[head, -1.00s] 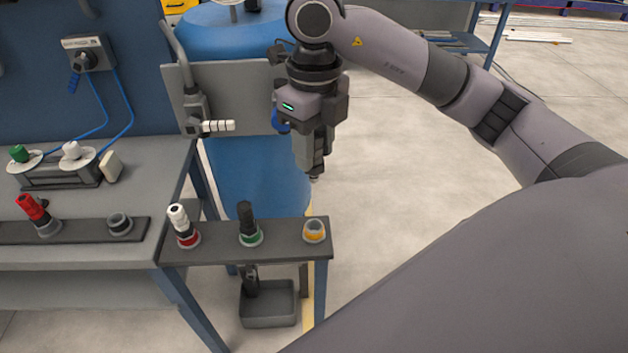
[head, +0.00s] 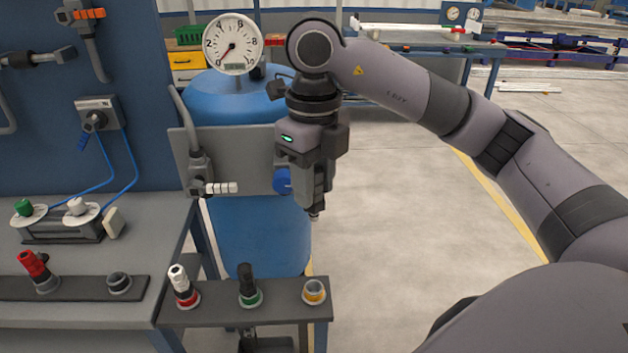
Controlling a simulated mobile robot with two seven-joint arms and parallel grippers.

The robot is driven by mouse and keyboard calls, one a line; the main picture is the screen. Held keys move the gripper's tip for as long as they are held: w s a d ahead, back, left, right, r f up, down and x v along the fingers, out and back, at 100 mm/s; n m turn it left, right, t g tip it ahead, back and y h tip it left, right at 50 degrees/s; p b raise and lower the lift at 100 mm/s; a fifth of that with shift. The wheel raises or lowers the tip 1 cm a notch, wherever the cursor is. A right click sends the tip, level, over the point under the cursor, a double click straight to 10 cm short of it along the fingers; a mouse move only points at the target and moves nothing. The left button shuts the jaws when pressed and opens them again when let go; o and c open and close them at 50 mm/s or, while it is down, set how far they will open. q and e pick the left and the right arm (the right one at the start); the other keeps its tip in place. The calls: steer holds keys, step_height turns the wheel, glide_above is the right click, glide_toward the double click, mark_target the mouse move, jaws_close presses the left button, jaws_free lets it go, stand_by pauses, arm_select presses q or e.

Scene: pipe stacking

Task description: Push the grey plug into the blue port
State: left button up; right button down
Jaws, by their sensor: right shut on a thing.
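My right gripper (head: 315,213) hangs pointing down in front of the right edge of a grey panel. It is shut on a small grey piece, apparently the grey plug, of which little shows between the fingers. A blue round part (head: 282,181), apparently the blue port, sits on the panel just left of the gripper. It is partly hidden behind the gripper. I cannot tell the gap in depth between them. My left gripper is not in view.
A blue tank (head: 255,235) stands behind. The floor to the right is clear.

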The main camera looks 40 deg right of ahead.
steer(key=shift+r+p, duration=2.15)
steer(key=shift+r, duration=1.6)
steer(key=shift+f, duration=0.1)
